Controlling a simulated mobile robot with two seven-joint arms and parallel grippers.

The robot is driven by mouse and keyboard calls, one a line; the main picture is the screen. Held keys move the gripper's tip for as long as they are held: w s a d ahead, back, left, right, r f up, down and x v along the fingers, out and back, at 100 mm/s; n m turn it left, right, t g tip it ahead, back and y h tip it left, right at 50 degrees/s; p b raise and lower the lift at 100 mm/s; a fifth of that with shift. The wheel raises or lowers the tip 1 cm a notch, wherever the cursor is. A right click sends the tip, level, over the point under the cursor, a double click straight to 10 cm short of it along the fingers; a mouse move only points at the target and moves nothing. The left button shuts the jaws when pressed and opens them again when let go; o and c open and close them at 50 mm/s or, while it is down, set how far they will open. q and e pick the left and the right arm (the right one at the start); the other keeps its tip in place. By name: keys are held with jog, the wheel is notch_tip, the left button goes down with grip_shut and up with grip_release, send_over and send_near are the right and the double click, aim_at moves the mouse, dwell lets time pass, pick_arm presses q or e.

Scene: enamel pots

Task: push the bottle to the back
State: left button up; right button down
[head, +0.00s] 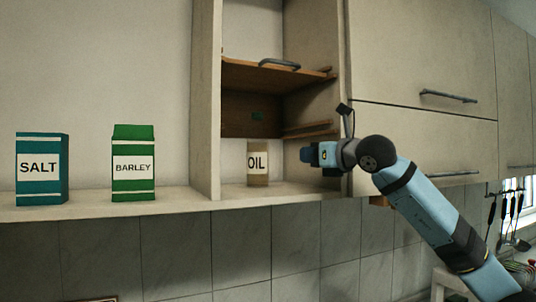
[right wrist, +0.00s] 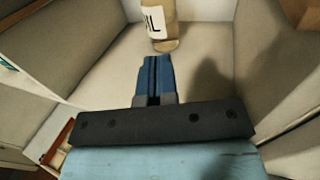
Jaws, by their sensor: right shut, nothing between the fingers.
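The bottle (head: 257,168) is tan with a white OIL label and stands upright on the shelf floor inside the open cabinet bay in the head view. In the right wrist view the bottle (right wrist: 160,25) shows at the top, its upper part cut off. My right gripper (head: 306,154) is at the right side of the bay, to the right of the bottle with a gap between them. In the right wrist view the right gripper (right wrist: 153,62) has its blue fingers together and empty, pointing at the bottle's base. My left gripper is not in view.
A SALT box (head: 40,185) and a BARLEY box (head: 133,180) stand left of the bay's divider. A wooden drawer-like piece (head: 250,75) with a dark handle is above the bottle. Cabinet walls (right wrist: 65,45) flank the bay. Utensils (head: 505,215) hang at far right.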

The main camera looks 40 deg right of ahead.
aim_at(265, 155)
jog(key=w+p, duration=0.3)
jog(key=w, duration=0.2)
jog(key=w+p, duration=0.3)
jog(key=w, duration=0.3)
jog(key=shift+w+a+r, duration=0.15)
jog(key=shift+w, duration=0.1)
jog(key=shift+w+p, duration=0.4)
jog(key=shift+w, duration=0.15)
jog(key=shift+w+f, duration=0.1)
jog(key=shift+f, duration=0.1)
jog(key=shift+w+r, duration=0.1)
jog(key=shift+w, duration=1.1)
jog(key=shift+w+a, duration=0.1)
jog(key=shift+w, duration=0.2)
jog(key=shift+s, duration=0.2)
